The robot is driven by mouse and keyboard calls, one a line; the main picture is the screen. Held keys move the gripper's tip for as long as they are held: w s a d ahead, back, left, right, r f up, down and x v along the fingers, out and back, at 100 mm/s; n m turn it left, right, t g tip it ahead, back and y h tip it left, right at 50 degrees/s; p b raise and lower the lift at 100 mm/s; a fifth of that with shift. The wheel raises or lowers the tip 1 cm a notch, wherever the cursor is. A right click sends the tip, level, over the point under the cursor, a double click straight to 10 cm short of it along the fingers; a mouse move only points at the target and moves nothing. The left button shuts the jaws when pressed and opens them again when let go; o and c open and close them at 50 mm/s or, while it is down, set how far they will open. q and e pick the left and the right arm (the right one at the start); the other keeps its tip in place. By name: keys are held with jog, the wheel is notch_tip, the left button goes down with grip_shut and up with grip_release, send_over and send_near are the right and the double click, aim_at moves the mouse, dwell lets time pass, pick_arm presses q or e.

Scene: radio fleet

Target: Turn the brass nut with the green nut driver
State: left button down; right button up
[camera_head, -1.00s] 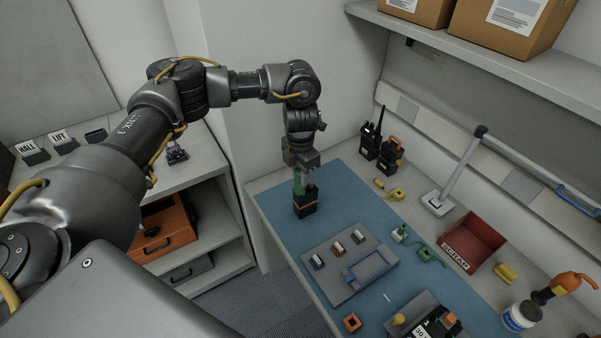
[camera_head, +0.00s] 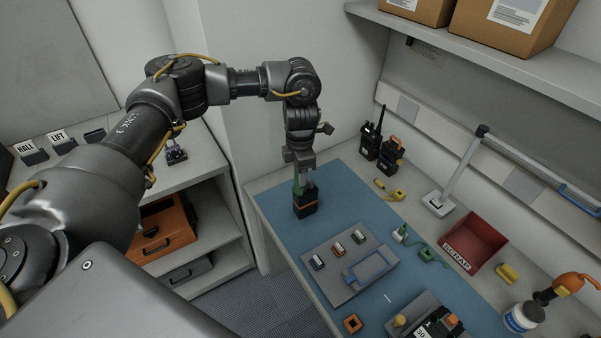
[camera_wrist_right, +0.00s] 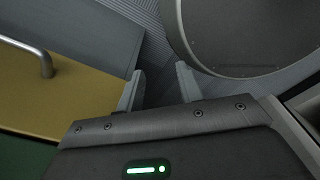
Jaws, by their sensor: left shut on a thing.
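A black radio with an orange band (camera_head: 305,208) stands upright near the far left edge of the blue mat (camera_head: 262,205) in the head view. My left gripper (camera_head: 303,177) points down just above it and is shut on the green nut driver (camera_head: 297,189). Only a small green part of the driver shows, at the radio's top. The brass nut cannot be made out; the gripper and driver cover that spot. In the right wrist view my right gripper (camera_wrist_right: 158,88) has its fingers apart with nothing between them.
A grey tray (camera_head: 335,285) with small coloured parts lies nearer on the mat. A red scrap bin (camera_head: 478,240), a lamp stand (camera_head: 438,203) and two radios (camera_head: 378,148) stand along the right and back. A shelf (camera_head: 470,50) overhangs the bench.

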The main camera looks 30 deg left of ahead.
pick_arm(q)
jog(key=shift+r+p, duration=1.7)
jog(key=shift+r, duration=0.35)
